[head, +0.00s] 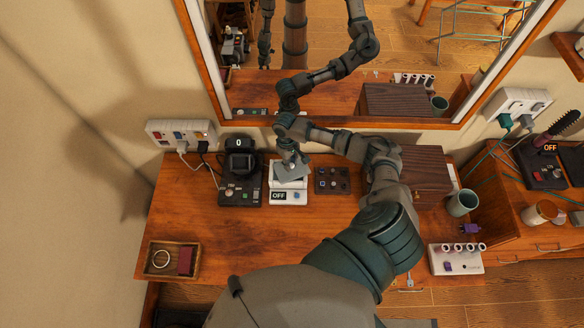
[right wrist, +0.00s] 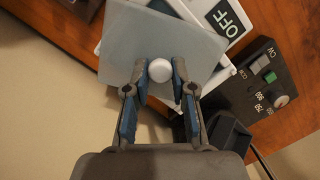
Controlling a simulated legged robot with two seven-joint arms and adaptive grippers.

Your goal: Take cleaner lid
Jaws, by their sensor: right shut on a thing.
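The cleaner (head: 275,183) is a small white box with an OFF display, standing on the wooden table; part of it also shows in the right wrist view (right wrist: 270,20). Its lid (head: 294,173) is a flat grey plate with a round white knob (right wrist: 160,70). My right gripper (head: 291,160) is shut on the knob, with one blue-padded finger on each side. The lid (right wrist: 150,38) lies over the cleaner, turned at an angle to it, and hides most of its top. How large the gap beneath is I cannot tell. My left gripper is not in view.
A black device (head: 240,185) stands close left of the cleaner, and a dark control box (head: 332,181) close right. A wooden tray (head: 173,272) holds a ring. A mirror (head: 400,60) rises behind the table.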

